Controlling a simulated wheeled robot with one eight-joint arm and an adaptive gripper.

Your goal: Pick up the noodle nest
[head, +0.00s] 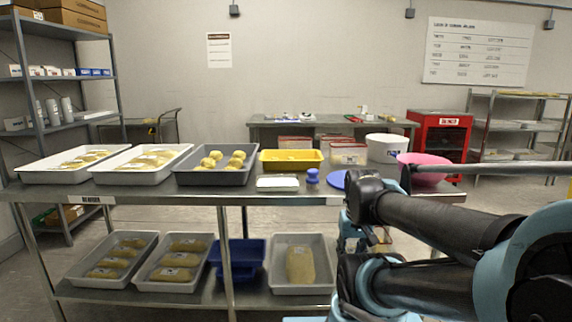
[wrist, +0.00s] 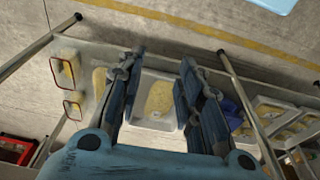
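I cannot make out for certain which thing is the noodle nest. Several rounded yellow pieces (head: 212,160) sit in a dark grey tray (head: 196,180) on the steel table in the head view; they are too small to tell as nests. In the wrist view my gripper (wrist: 160,62) is open, its two fingers well apart with nothing held. Between and beyond them shows a light tray (wrist: 139,106) with a yellow slab (wrist: 159,98), on the lower shelf. In the head view my arm hides the table's right part, and the fingertips are not clear.
The table (head: 130,191) also bears two white trays (head: 30,172) of yellow pieces, a yellow tray (head: 291,165), a blue stamp-like object (head: 313,178) and a pink bowl (head: 423,178). The lower shelf holds more trays and blue bins (head: 245,258). Steel legs (wrist: 262,119) border the wrist view.

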